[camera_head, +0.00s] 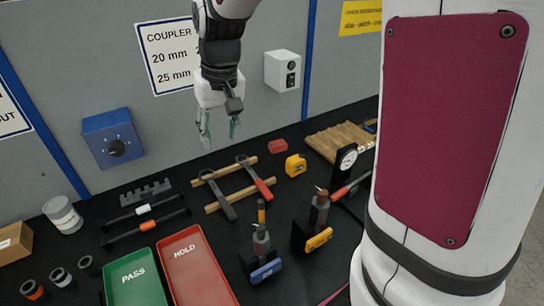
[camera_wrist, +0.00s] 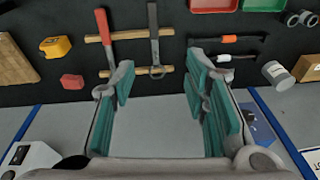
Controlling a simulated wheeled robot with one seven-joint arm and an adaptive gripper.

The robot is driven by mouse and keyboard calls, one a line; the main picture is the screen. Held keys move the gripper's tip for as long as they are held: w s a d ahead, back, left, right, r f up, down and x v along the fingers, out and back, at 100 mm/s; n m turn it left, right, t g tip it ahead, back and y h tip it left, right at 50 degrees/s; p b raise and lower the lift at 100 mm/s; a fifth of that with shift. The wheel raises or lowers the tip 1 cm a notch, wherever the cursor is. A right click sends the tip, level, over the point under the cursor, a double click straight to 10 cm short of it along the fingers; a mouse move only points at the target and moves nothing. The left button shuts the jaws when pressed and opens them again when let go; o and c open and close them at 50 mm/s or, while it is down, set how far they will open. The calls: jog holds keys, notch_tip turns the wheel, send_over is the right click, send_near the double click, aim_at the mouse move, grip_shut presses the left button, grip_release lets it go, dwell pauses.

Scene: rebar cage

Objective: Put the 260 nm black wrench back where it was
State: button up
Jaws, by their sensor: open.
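The black wrench (camera_head: 220,196) lies across two wooden strips (camera_head: 224,172) on the black bench, to the left of a red-handled wrench (camera_head: 258,180). In the wrist view the black wrench (camera_wrist: 153,36) also lies across the strips, to the right of the red-handled wrench (camera_wrist: 105,30), its ring end towards the wall. My gripper (camera_head: 219,128) is open and empty, above and behind the strips near the wall. In the wrist view my gripper (camera_wrist: 158,90) has its teal finger pads wide apart, with nothing between them. The size marking on the wrench is not readable.
A green PASS tray (camera_head: 137,296) and a red HOLD tray (camera_head: 208,288) stand at the front. A yellow tape measure (camera_head: 295,165) and a red block (camera_head: 278,146) are right of the strips. Two upright tools on blue and yellow-tagged blocks stand in front. A blue wall box (camera_head: 113,138) is left.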

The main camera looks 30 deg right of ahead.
jog(key=s+r+t, duration=0.1)
jog(key=s+r, duration=0.2)
jog(key=s, duration=0.7)
jog(key=s+r+t, duration=0.2)
jog(key=s+r, duration=0.2)
jog(key=s, duration=0.7)
jog(key=shift+s+d+r+n+h, duration=0.2)
jog(key=shift+n+h, duration=0.1)
jog(key=shift+n, duration=0.1)
